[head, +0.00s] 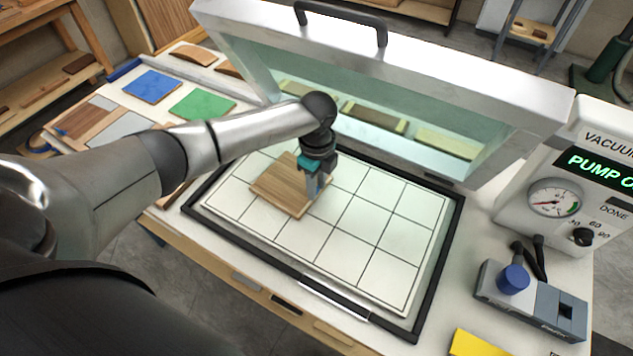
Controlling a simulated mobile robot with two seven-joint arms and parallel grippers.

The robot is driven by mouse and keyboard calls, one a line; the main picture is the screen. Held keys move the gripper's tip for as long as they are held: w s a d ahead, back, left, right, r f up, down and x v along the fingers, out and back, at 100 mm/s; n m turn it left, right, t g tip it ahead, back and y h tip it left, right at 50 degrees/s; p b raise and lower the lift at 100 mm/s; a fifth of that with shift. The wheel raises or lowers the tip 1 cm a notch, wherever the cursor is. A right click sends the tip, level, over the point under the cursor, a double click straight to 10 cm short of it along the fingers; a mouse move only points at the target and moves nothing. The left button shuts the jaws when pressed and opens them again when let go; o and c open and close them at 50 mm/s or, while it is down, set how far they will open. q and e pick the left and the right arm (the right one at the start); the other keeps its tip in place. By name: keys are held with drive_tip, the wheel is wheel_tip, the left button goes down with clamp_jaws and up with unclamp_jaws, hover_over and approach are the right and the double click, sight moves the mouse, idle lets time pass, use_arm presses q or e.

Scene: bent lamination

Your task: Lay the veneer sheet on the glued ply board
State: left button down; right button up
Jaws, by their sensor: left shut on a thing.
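A brown wood-grain sheet (277,186), which looks like the veneer sheet, is at the back left of the white gridded press bed (372,236). My left gripper (316,192) points down at the sheet's right edge and is shut on it. A thin edge shows along the sheet's near side. I cannot tell whether the glued ply board is under it, or whether the sheet rests or hovers. My right gripper is not in view.
The framed lid (400,75) stands raised behind the bed. The vacuum pump unit (570,185) and a blue-knobbed valve block (530,300) are on the right. Blue (151,86) and green (202,105) squares lie at the back left. The bed's right side is clear.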

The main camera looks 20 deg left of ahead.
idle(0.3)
use_arm(q)
unclamp_jaws()
idle(0.6)
drive_tip(key=shift+r, duration=0.1)
wheel_tip(320, 180, up, 6)
drive_tip(key=p, duration=0.6)
drive_tip(key=shift+p, duration=0.4)
idle(0.5)
